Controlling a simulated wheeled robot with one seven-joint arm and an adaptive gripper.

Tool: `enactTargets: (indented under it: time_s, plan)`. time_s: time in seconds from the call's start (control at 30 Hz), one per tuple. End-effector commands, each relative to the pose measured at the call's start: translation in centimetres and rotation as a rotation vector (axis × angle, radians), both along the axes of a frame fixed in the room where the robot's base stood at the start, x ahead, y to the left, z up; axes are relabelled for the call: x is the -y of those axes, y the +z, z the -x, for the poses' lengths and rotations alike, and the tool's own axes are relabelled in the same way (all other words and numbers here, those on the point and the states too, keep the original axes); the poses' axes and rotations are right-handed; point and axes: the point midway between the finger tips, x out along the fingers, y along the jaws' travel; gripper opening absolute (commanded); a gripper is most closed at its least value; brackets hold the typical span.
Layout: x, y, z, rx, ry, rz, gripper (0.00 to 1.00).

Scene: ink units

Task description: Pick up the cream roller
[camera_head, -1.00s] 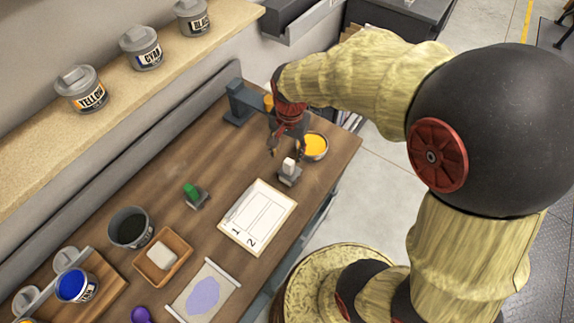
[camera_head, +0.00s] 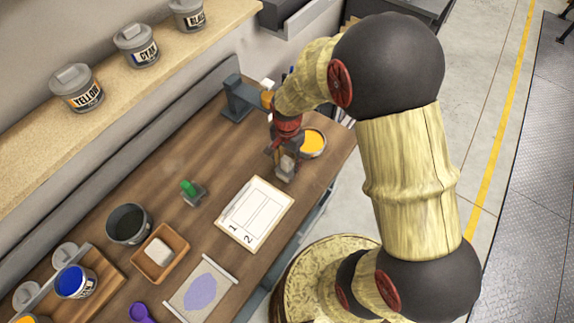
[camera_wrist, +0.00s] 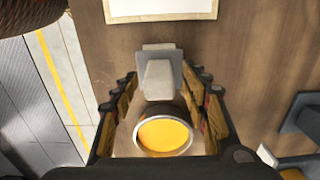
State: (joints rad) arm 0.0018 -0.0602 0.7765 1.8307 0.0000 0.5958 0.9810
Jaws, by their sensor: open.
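The cream roller (camera_head: 287,163) stands on a small grey stand near the far end of the wooden bench, partly hidden by my arm. In the wrist view the cream roller (camera_wrist: 158,75) appears between the two fingertips, with its grey stand (camera_wrist: 168,55) around it. My gripper (camera_head: 284,148) is open and empty, pointing down at the roller. In the wrist view its fingers (camera_wrist: 160,84) lie left and right of the roller, with gaps on both sides. I cannot tell exactly how high the fingertips are above it.
A pot of yellow ink (camera_head: 313,141) stands close beside the roller. A sheet marked 1 and 2 (camera_head: 254,212) lies nearby. A green roller (camera_head: 188,188), a dark pot (camera_head: 127,225) and an orange-brown tray (camera_head: 176,267) stand further along. A grey post (camera_head: 238,101) stands behind my gripper.

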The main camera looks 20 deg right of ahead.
Motion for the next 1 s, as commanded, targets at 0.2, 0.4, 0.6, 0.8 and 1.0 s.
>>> enactTargets:
  time_s: [0.2,0.4,0.6,0.8,1.0]
  plan:
    - [-0.02,-0.35,-0.05,0.002,0.001,0.0,0.45]
    - [-0.02,-0.34,-0.03,0.001,0.001,0.0,0.36]
    - [-0.02,-0.33,-0.03,0.001,0.001,0.0,0.25]
    - [-0.02,-0.33,-0.03,0.001,0.001,0.0,0.14]
    - [-0.02,-0.32,-0.03,0.001,0.001,0.0,0.02]
